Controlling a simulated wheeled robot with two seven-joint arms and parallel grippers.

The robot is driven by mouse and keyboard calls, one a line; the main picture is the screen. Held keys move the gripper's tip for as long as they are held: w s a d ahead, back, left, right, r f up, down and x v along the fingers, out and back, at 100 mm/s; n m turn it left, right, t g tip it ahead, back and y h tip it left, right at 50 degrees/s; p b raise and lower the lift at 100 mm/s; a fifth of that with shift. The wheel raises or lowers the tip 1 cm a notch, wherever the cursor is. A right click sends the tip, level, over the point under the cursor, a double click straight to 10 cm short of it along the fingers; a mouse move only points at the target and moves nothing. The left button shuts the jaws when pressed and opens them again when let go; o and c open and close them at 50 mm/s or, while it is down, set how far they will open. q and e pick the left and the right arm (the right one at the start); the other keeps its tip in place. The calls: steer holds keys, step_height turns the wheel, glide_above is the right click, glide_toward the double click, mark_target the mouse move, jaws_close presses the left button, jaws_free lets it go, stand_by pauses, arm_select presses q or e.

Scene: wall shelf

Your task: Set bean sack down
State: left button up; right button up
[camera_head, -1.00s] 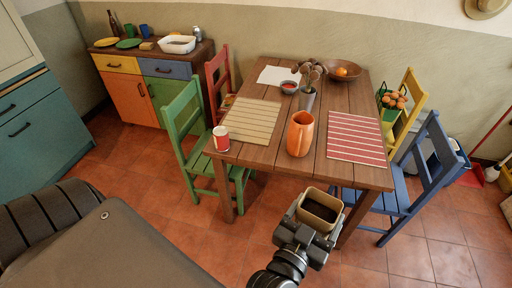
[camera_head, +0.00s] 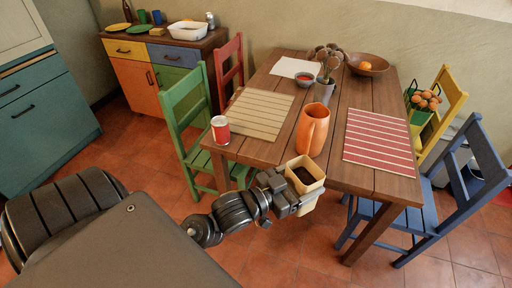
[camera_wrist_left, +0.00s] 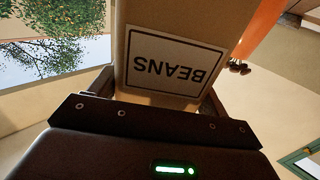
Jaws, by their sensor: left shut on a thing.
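The bean sack (camera_head: 305,172) is a tan, open-topped bag with dark contents. It is upright in the head view, in front of the table's (camera_head: 255,152) near edge. I cannot tell whether it touches the table. My left gripper (camera_head: 294,190) is shut on the sack from its near left side. In the left wrist view the sack (camera_wrist_left: 172,65) fills the upper middle. Its white label reads BEANS upside down, between the fingers of my left gripper (camera_wrist_left: 155,97). The sack's far side is hidden there. My right gripper is not in view.
An orange pitcher (camera_head: 312,130) stands just behind the sack. A red-and-white can (camera_head: 220,130) stands at the table's left front corner. A striped red mat (camera_head: 382,142) and a beige mat (camera_head: 254,113) lie bare. Green (camera_head: 185,110) and blue (camera_head: 440,205) chairs flank the table.

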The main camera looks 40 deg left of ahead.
arm_select(q)
steer(key=shift+h, duration=0.3)
steer(key=a+f, duration=0.1)
steer(key=w+a+f+b, duration=0.1)
steer(key=a, duration=0.1)
steer(key=shift+w+a+f, duration=0.15)
steer(key=w+a+r+n+y+b, duration=0.1)
steer(key=w+a+r+n+y, duration=0.25)
steer(key=a, duration=0.85)
steer(key=w+a+r+n+y, duration=0.25)
steer(key=a+y, duration=0.25)
steer(key=a, duration=0.8)
steer(key=w+a+r+n+y+b, duration=0.1)
steer(key=w+a+r+n+y, duration=0.2)
steer(key=a, duration=0.9)
steer(key=w+d+f, duration=0.2)
steer(key=d+f, duration=0.4)
steer(key=f, duration=0.1)
steer(key=w+d+f+y, duration=0.1)
steer(key=w+d+f, duration=0.1)
steer(key=d+f, duration=0.5)
steer(key=shift+w+m, duration=0.4)
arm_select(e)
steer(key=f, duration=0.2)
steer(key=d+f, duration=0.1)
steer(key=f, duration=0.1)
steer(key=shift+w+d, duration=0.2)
